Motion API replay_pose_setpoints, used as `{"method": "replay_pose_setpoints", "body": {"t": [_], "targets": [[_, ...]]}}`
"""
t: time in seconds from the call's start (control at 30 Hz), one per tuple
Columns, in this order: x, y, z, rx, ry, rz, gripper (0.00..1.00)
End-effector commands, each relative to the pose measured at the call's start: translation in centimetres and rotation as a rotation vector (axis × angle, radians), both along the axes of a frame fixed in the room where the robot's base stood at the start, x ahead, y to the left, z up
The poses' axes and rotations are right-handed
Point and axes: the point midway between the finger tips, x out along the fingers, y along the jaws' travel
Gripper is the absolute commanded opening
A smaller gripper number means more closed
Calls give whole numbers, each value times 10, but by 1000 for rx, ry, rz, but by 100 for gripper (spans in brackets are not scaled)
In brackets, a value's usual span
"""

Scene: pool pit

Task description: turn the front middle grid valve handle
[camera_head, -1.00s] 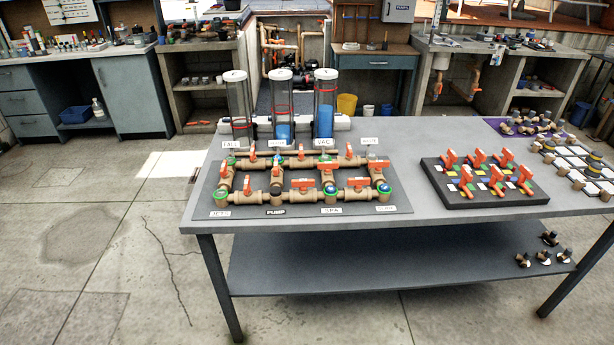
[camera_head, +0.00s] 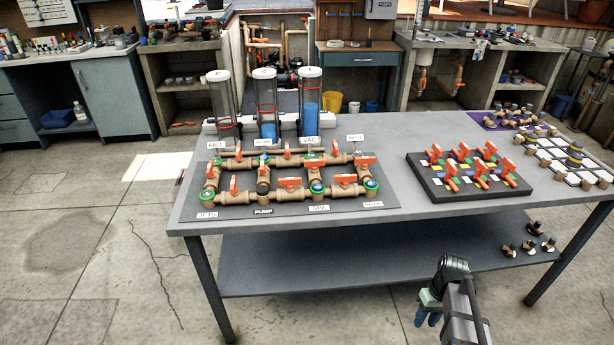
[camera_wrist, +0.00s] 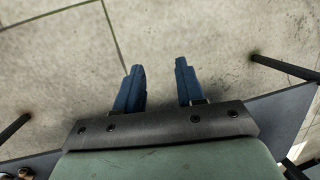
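The pipe grid of tan tubes lies on a dark board (camera_head: 345,208) at the left of the table. Its front middle valve handle (camera_head: 289,182) is orange and lies along the front pipe, between the PUMP and SPA junctions. My gripper (camera_head: 427,320) is low at the front of the table, right of the grid and well apart from it. It points down. In the wrist view its two blue fingers (camera_wrist: 161,82) are apart with only floor between them, so it is open and empty.
Three clear cylinders (camera_head: 264,105) stand behind the grid. A black board (camera_head: 470,194) with several orange-handled valves lies at the right. The table's front edge (camera_head: 320,226) and lower shelf (camera_head: 330,262) are near my gripper. Bare tabletop lies between the boards.

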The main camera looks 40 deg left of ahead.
Motion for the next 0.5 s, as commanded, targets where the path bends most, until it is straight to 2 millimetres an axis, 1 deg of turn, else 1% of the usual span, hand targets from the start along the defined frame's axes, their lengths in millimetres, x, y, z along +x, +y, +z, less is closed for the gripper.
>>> {"method": "replay_pose_setpoints", "body": {"t": [0.03, 0.17, 0.2, 0.37, 0.5], "targets": [[11, 16, 16, 14, -15, 31, 38], [27, 50, 54, 47, -43, 113, 38], [31, 60, 67, 57, -51, 138, 38], [44, 103, 118, 97, -86, 243, 38], [51, 143, 166, 131, -116, 346, 38]]}}
